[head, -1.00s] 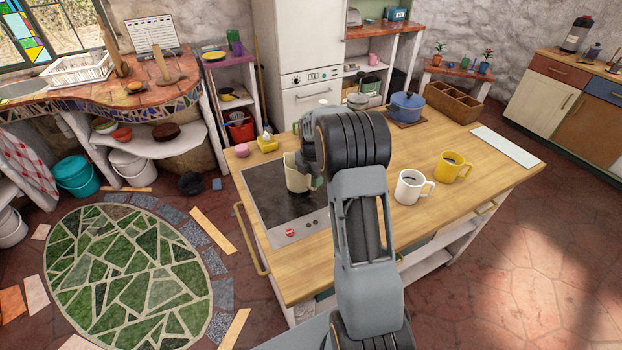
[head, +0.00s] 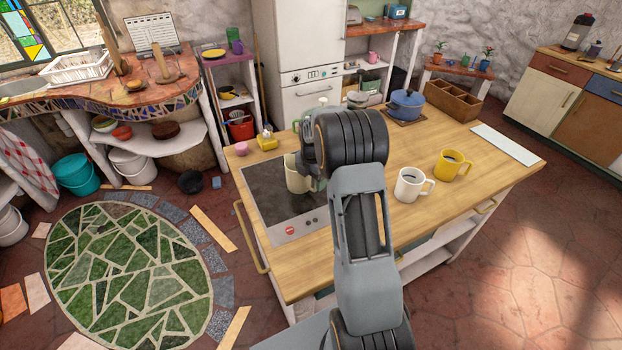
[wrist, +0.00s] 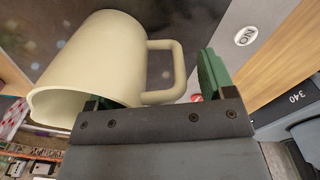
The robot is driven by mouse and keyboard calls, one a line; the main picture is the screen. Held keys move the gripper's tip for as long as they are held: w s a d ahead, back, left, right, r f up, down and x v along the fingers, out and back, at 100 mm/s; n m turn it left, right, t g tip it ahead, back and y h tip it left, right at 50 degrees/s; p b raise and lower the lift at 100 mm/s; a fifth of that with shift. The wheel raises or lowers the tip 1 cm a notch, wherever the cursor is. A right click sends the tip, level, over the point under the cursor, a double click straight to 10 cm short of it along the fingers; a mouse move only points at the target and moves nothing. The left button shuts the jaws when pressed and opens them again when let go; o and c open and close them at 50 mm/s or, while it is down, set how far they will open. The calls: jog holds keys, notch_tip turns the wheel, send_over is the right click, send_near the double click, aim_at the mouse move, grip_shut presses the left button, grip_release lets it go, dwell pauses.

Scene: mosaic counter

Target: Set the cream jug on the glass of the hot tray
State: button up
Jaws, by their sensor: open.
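The cream jug (head: 294,176) stands upright on the dark glass of the hot tray (head: 262,190), toward its right side, and appears to rest on it. In the wrist view the jug (wrist: 92,62) fills the upper left, with its handle (wrist: 176,70) pointing right. My gripper (wrist: 155,90) is open, with one green finger right of the handle and the other partly hidden near the jug's body. The handle lies between the fingers. In the head view my arm hides most of the gripper and the jug's right side.
A white mug (head: 409,186) and a yellow mug (head: 449,165) stand on the wooden counter to the right. A blue pot (head: 407,104) is at the back. A yellow dish (head: 267,142) and a pink item (head: 241,149) sit behind the tray. The counter's front right is clear.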

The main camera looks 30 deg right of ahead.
notch_tip(320, 180, up, 12)
jog(key=shift+f+b, duration=0.15)
jog(key=shift+b, duration=0.5)
jog(key=s+a+r+m+t, duration=0.1)
jog(key=s+a+r+m, duration=0.4)
jog(key=m, duration=0.1)
jog(key=s+a+m+t, duration=0.1)
jog(key=s+a+m, duration=0.3)
jog(key=s+m, duration=0.4)
jog(key=s+a+m+t, duration=0.2)
jog(key=s+a+m, duration=0.2)
jog(key=s+m, duration=0.4)
jog(key=shift+s+a+f, duration=0.35)
jog(key=shift+s+a, duration=0.05)
jog(key=shift+s, duration=1)
